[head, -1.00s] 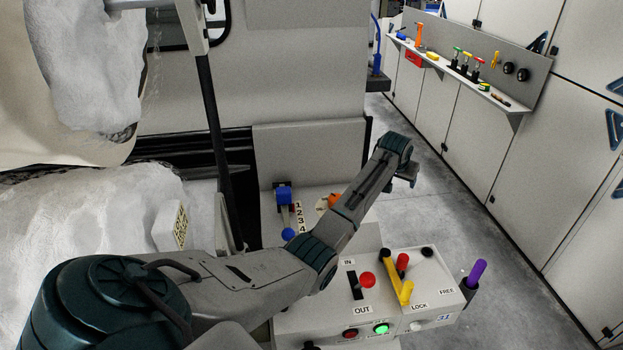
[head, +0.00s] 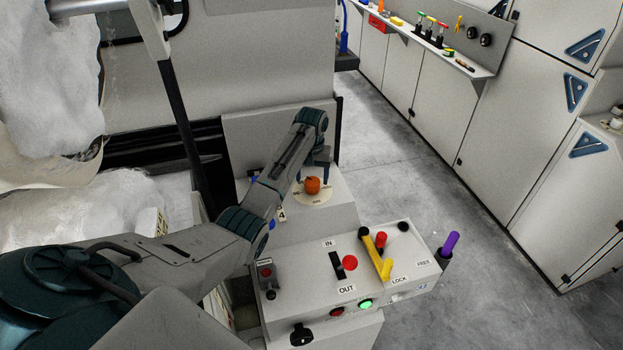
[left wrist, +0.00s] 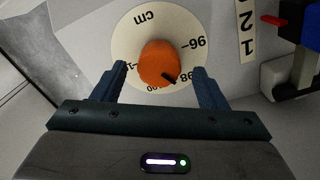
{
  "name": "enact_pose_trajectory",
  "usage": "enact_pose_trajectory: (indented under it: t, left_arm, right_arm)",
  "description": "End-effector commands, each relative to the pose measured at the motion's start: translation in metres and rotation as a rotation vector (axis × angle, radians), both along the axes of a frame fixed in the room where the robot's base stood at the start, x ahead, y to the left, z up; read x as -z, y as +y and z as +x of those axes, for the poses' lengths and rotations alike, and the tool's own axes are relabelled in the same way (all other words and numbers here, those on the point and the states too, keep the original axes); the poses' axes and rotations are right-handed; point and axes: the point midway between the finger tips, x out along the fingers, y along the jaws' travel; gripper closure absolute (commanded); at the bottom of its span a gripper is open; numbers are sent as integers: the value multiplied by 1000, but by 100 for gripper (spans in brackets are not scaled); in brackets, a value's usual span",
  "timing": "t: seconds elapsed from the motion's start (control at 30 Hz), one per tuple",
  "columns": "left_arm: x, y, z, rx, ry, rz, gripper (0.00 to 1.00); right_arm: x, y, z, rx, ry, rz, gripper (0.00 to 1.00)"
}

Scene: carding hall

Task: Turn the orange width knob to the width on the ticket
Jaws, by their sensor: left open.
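The orange width knob (head: 312,186) stands on a round cream dial (head: 318,199) on the sloped top of the machine's console. In the left wrist view the knob (left wrist: 159,62) sits between the fingers of my left gripper (left wrist: 160,80), which is open, with a gap on each side. The dial (left wrist: 140,22) shows upside down, with "cm", 96, 98 and a partly hidden number. A black pointer on the knob points close to the 98. In the head view my left gripper (head: 324,164) is beside the knob, partly hidden by its arm.
In front of the knob are a red-knobbed IN/OUT lever (head: 349,263), a yellow lever (head: 377,257) by LOCK and FREE, and a lit green button (head: 365,303). A purple handle (head: 450,243) stands at the right. A tool shelf (head: 425,45) is behind; the floor right is clear.

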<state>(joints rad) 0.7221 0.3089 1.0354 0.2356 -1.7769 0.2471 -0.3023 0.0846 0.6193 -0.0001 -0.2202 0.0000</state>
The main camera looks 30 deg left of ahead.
Motion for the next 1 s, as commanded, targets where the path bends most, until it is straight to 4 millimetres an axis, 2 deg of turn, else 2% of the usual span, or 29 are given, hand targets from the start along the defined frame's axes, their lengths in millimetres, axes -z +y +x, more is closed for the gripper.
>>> enact_pose_trajectory:
  t: [0.1,0.23,0.57,0.8,1.0]
  left_arm:
    - [16,-1,-1,0,3,0,34]
    - [27,0,0,0,1,1,34]
    - [32,0,0,0,-1,1,34]
    - [32,0,0,0,-1,1,78]
    - [31,0,0,8,-1,1,78]
  right_arm:
    - [-7,0,0,0,0,0,100]
    - [-9,1,0,0,-1,1,100]
    - [-8,7,2,2,-2,8,100]
    - [-8,9,2,3,-3,9,100]
    - [-9,7,2,2,-3,7,100]
